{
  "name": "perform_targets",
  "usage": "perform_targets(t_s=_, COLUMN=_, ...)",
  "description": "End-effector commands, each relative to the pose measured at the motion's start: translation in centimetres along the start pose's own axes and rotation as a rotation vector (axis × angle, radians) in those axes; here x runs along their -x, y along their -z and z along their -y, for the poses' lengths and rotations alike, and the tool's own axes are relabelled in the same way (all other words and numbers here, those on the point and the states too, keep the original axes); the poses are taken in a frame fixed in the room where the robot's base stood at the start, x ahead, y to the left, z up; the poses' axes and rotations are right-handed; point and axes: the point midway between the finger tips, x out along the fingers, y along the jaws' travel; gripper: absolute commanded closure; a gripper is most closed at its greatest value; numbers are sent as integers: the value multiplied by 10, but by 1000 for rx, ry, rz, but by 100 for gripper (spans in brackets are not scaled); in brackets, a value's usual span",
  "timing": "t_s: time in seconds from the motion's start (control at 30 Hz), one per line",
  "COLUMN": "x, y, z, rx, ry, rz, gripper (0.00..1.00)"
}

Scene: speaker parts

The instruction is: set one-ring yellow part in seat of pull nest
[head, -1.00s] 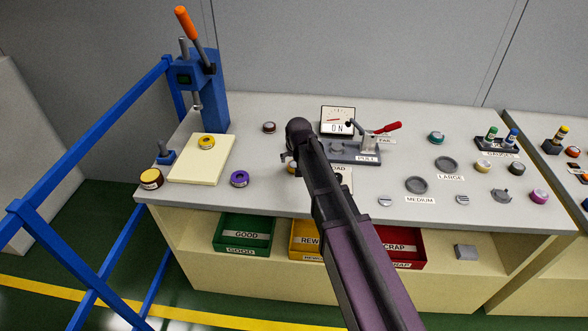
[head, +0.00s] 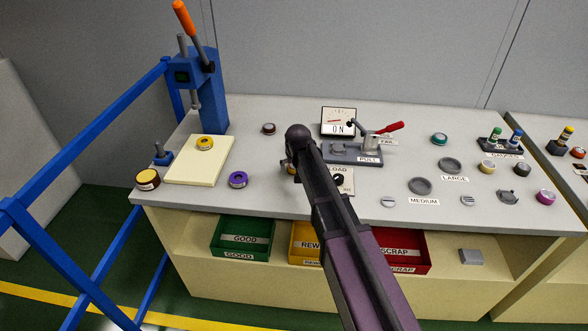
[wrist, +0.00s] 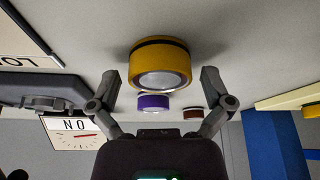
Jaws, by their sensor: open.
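A yellow part (wrist: 155,49) with one dark ring and a pale round end face shows close up in the wrist view, which is upside down. My gripper (wrist: 160,77) is open, with one finger on each side of this part and no clear contact. The pull nest (head: 342,152) is a grey base with a red-handled clamp, just right of my wrist. Its seat (wrist: 45,102) looks empty.
Another yellow part (head: 205,143) lies on a cream pad (head: 190,172). A purple part (head: 238,179) and a dark red part (head: 269,128) stand nearby. The meter (head: 338,121) is behind the nest; the LOAD plate (head: 345,181) is in front. A blue press (head: 208,95) stands at left.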

Motion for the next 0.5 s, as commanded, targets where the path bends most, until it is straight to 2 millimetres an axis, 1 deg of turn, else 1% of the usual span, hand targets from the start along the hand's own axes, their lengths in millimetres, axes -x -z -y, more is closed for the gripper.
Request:
perform_targets(t_s=0.2, x=0, y=0, z=0, rx=0, ry=0, rz=0, gripper=0)
perform_targets(t_s=0.23, x=0, y=0, z=0, rx=0, ry=0, rz=0, gripper=3)
perform_targets(t_s=0.27, x=0, y=0, z=0, rx=0, ry=0, rz=0, gripper=12)
perform_targets(t_s=0.3, x=0, y=0, z=0, rx=0, ry=0, rz=0, gripper=24)
perform_targets(t_s=0.37, x=0, y=0, z=0, rx=0, ry=0, rz=0, gripper=42)
perform_targets(t_s=0.4, x=0, y=0, z=0, rx=0, ry=0, rz=0, gripper=53)
perform_targets(t_s=0.47, x=0, y=0, z=0, rx=0, ry=0, rz=0, gripper=71)
perform_targets(t_s=0.5, x=0, y=0, z=0, rx=0, ry=0, rz=0, gripper=83)
